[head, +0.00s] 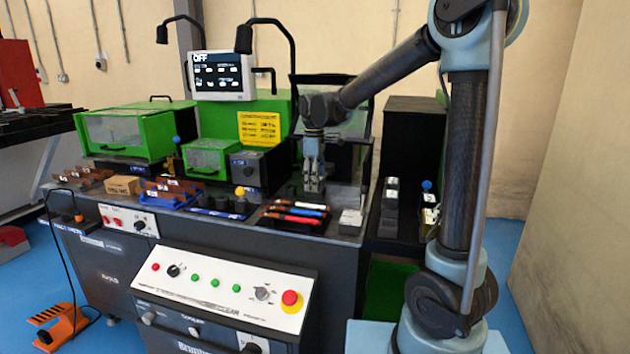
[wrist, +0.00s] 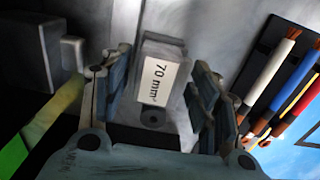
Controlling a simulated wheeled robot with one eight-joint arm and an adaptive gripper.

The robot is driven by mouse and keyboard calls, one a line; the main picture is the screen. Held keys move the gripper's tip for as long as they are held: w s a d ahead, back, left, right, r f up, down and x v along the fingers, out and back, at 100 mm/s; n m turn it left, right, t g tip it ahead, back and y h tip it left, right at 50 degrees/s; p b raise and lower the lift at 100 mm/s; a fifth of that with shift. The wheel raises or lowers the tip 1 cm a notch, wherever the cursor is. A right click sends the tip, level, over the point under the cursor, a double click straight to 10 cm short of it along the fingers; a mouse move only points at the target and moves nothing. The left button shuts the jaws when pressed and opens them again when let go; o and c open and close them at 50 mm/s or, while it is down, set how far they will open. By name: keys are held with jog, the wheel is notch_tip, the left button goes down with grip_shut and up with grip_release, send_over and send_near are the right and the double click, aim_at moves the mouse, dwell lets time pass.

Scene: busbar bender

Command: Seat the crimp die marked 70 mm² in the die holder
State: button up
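The crimp die marked 70 mm² (wrist: 158,90) is a grey block with a white label and a round hole below the label. In the wrist view it stands between the two fingers of my gripper (wrist: 163,62). Narrow gaps show between the die and the fingers, so the gripper looks open around it. In the head view my gripper (head: 312,178) points down low over the right part of the bench, and the die there is too small to make out. I cannot tell the die holder for certain in either view.
Cables with red, white and blue sleeves (head: 295,212) lie on a dark tray just in front of my gripper; they also show in the wrist view (wrist: 285,75). Grey blocks (head: 350,218) stand to the right. Green guarded machines (head: 208,160) stand to the left.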

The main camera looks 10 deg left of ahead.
dwell(0.3)
notch_tip(320, 180, up, 12)
dwell(0.6)
